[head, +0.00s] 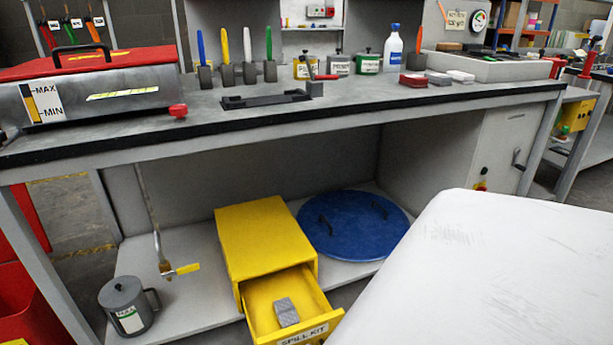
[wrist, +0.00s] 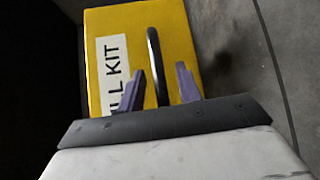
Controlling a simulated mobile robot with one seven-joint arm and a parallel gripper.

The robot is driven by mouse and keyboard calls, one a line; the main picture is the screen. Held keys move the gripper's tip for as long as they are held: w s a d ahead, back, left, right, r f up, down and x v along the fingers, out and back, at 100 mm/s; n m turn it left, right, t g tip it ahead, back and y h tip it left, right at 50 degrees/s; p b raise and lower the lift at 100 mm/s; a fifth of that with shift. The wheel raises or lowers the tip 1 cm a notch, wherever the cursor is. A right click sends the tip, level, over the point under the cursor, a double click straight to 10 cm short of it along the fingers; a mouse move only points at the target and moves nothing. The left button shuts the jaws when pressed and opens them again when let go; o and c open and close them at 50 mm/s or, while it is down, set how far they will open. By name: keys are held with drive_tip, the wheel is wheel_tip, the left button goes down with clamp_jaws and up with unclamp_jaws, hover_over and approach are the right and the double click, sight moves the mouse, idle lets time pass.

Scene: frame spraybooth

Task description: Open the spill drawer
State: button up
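The yellow spill kit box (head: 262,236) stands on the shelf under the bench in the head view. Its drawer (head: 300,310) is pulled out toward the front, with a grey block (head: 286,312) inside. In the wrist view the yellow drawer front (wrist: 190,30) fills the middle, with a white label (wrist: 113,75) partly reading "KIT". A black bar handle (wrist: 153,60) stands out from it. My gripper (wrist: 160,85) is open, with one finger on each side of the handle and gaps showing. My gripper is hidden in the head view.
A blue round lid (head: 353,226) lies right of the box, and a grey can (head: 127,307) stands to the left. A pipe with a yellow lever (head: 181,270) hangs between. The benchtop (head: 210,115) above holds pots, brushes and a red-lidded tank (head: 95,85).

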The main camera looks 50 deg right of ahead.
drive_tip(key=shift+s+a+r+p, duration=0.1)
drive_tip(key=shift+a+r+p, duration=0.1)
drive_tip(key=shift+a+p, duration=0.3)
drive_tip(key=p+v, duration=0.5)
drive_tip(key=v, duration=0.7)
drive_tip(key=shift+s+a, duration=0.2)
drive_tip(key=shift+a, duration=0.15)
drive_tip(key=shift+f, duration=0.1)
